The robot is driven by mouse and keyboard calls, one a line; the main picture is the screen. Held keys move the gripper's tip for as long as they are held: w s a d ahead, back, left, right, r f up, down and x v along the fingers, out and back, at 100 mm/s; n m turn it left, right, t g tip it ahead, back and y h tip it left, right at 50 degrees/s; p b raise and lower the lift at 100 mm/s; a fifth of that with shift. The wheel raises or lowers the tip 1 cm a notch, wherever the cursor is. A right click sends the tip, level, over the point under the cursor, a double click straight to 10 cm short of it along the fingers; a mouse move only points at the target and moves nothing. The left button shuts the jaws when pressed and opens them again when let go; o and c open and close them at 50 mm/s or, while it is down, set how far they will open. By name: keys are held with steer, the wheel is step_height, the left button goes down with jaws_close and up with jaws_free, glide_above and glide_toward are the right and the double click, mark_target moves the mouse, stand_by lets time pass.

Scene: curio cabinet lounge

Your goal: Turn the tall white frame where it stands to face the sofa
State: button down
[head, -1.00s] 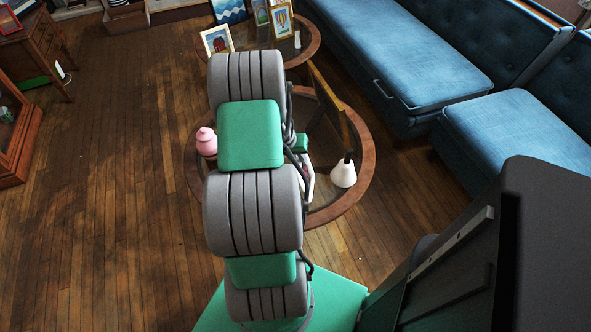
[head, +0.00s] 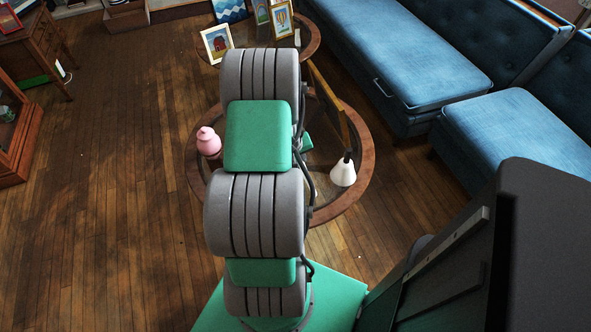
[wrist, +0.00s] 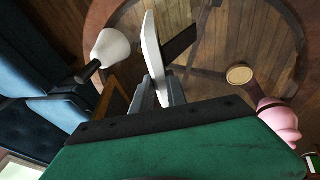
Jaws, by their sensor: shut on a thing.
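In the wrist view the tall white frame (wrist: 152,48) stands nearly edge-on on the round glass table, with a dark strut (wrist: 181,43) behind it to the right. My gripper (wrist: 158,92) is shut on its near edge, one finger on each side. In the head view my arm hides the frame and most of my gripper. The blue sofa (head: 400,50) lies to the right in the head view and at the left of the wrist view (wrist: 30,100).
The wood-rimmed round table (head: 355,200) also holds a white vase (head: 343,173), a brown frame (head: 327,98), a pink jar (head: 208,142) and a round gold item (wrist: 239,75). Several picture frames stand on the table behind, including a pale one (head: 217,42). Floor at left is clear.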

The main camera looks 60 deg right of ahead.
steer(key=shift+n, duration=0.3)
steer(key=shift+f+b, duration=0.35)
steer(key=c, duration=1.3)
jaws_free()
steer(key=shift+o, duration=0.2)
steer(key=p+v, duration=0.1)
steer(key=v, duration=0.6)
steer(key=shift+r, duration=0.4)
steer(key=shift+a, duration=0.15)
